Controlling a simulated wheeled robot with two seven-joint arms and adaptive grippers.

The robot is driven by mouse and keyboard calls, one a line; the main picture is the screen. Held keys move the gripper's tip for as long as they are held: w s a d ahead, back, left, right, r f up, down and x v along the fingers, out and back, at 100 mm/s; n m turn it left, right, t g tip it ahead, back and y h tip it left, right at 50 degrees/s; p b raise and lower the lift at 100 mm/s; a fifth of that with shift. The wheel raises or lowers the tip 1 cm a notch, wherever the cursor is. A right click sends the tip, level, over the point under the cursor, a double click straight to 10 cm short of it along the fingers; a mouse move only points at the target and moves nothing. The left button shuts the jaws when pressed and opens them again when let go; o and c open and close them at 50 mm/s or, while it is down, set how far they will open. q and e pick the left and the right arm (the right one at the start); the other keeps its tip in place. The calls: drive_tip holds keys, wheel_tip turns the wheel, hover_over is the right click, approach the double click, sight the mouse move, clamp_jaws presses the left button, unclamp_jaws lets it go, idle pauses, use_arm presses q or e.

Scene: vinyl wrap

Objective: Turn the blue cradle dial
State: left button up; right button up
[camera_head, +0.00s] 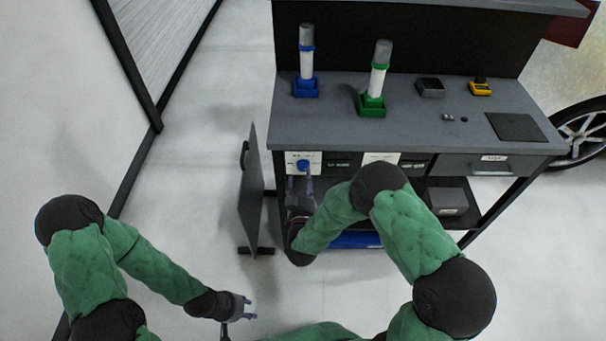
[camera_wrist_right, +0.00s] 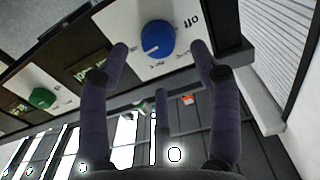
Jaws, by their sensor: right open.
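The blue cradle dial (camera_head: 303,165) is a round knob on a white plate at the left of the bench front. The blue cradle (camera_head: 306,90) holds an upright white roll on the bench top.
A green cradle (camera_head: 372,105) with a tilted roll stands right of the blue one. A green dial (camera_wrist_right: 43,98) sits beside the blue dial's plate. A dark upright panel (camera_head: 251,190) stands left of the bench. A drawer (camera_head: 488,165) is at right. The left floor is clear.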

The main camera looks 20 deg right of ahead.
sight(303, 168)
drive_tip(key=shift+b+x, duration=0.5)
drive_tip(key=shift+x, duration=1.65)
drive_tip(key=c, duration=1.1)
drive_tip(key=shift+r, duration=0.1)
